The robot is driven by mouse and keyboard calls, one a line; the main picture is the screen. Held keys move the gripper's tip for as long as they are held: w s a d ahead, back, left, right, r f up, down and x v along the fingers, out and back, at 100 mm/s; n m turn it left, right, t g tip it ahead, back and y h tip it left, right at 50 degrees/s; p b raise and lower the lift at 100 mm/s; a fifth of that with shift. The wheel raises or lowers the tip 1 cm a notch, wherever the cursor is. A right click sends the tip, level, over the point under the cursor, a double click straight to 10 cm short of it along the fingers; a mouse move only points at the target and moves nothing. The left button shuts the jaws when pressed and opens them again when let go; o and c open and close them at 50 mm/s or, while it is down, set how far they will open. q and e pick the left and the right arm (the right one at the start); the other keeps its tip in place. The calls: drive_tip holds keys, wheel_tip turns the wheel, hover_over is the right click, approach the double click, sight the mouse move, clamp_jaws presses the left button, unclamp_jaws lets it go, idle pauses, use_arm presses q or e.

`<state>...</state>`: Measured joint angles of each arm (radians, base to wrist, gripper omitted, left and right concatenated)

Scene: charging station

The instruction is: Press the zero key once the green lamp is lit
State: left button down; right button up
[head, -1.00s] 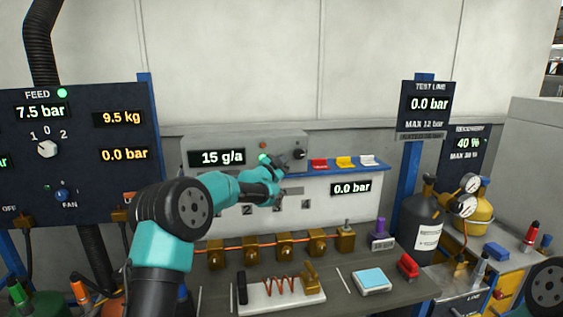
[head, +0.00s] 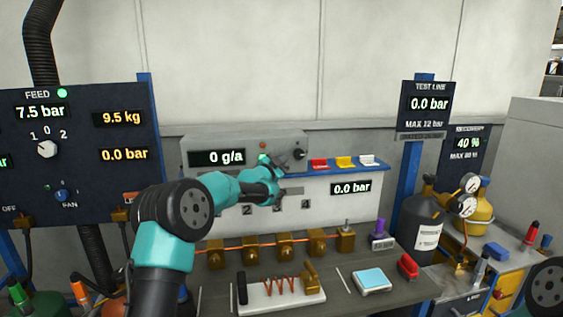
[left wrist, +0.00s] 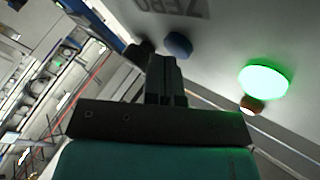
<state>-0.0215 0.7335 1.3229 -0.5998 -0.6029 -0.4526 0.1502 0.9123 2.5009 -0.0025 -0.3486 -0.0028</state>
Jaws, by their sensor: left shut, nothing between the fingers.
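The grey gauge box at the back carries a display (head: 217,158) that reads 0 g/a. Its green lamp (head: 263,159) is lit; it glows brightly in the left wrist view (left wrist: 265,80). The zero key is a blue round button (left wrist: 178,45) beside the upside-down ZERO lettering. My left gripper (head: 281,163) is at the front of the box and hides the key in the head view. In the left wrist view its fingers (left wrist: 163,64) are shut and empty, with their tips close to the key; whether they touch it I cannot tell.
A black knob (head: 299,154) sits right of my gripper on the box. An unlit orange lamp (left wrist: 252,105) is next to the green one. Red, yellow and white pieces (head: 344,162) stand on the blue shelf to the right. Brass blocks (head: 284,246) line the bench below.

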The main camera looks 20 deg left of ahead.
use_arm(q)
drive_tip(key=shift+s+d, duration=0.35)
drive_tip(key=shift+s, duration=0.35)
drive_tip(key=s, duration=0.1)
drive_tip(key=s+d, duration=0.1)
drive_tip(key=s, duration=0.1)
drive_tip(key=s+d, duration=0.1)
drive_tip(key=shift+s+d, duration=0.15)
drive_tip(key=shift+s, duration=0.1)
idle(0.7)
